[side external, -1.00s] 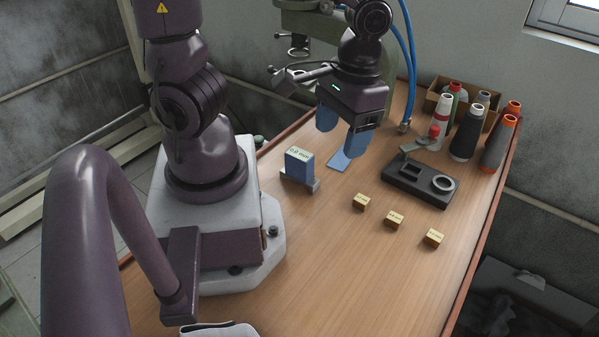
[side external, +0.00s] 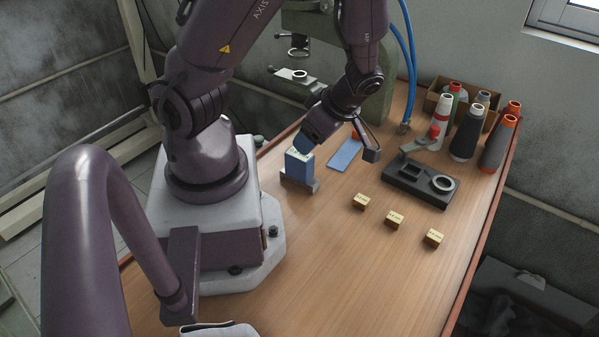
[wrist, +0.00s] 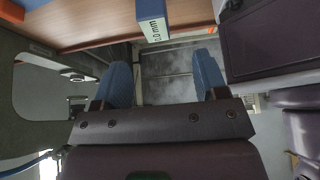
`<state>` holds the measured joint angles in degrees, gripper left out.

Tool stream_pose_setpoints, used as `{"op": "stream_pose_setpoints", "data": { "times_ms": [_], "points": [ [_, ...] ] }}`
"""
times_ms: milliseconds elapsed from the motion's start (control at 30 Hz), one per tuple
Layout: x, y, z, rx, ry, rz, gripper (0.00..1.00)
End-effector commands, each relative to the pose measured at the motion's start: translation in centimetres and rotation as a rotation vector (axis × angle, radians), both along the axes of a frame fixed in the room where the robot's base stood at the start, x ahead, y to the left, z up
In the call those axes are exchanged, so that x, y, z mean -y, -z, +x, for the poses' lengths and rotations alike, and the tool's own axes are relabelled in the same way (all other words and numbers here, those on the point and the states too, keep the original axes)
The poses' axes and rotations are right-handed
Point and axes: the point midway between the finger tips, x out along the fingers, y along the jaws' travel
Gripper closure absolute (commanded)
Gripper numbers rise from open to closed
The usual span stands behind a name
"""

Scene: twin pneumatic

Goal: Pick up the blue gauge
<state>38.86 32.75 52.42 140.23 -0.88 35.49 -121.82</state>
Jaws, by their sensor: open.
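The blue gauge (side external: 299,166) is a block with a white label on top. It stands upright in a grey holder (side external: 312,185) on the bench, in front of my gripper (side external: 303,143) in the side view. In the wrist view the gauge (wrist: 153,28) shows at the top, its label beyond and between the two blue fingertips. My gripper (wrist: 162,62) is open there, with nothing between the fingers. In the side view one blue finger is close above and behind the gauge; whether it touches cannot be told.
A flat blue strip (side external: 345,154) lies right of the gauge. Several small wooden blocks (side external: 394,219) lie front right. A dark fixture (side external: 418,184) and thread cones (side external: 466,133) stand farther right. A green press (side external: 375,105) stands behind.

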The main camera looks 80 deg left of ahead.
Motion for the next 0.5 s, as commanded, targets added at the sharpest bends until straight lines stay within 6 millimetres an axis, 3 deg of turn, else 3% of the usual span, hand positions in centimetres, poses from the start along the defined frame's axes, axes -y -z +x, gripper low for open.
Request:
{"op": "stream_pose_setpoints", "data": {
  "times_ms": [200, 500],
  "points": [
    [-1.4, 3.2, -1.4, -0.006, -0.003, 0.001, 0.34],
    [-2.1, 5.0, -2.0, -0.004, -0.001, -0.001, 0.34]
  ]
}}
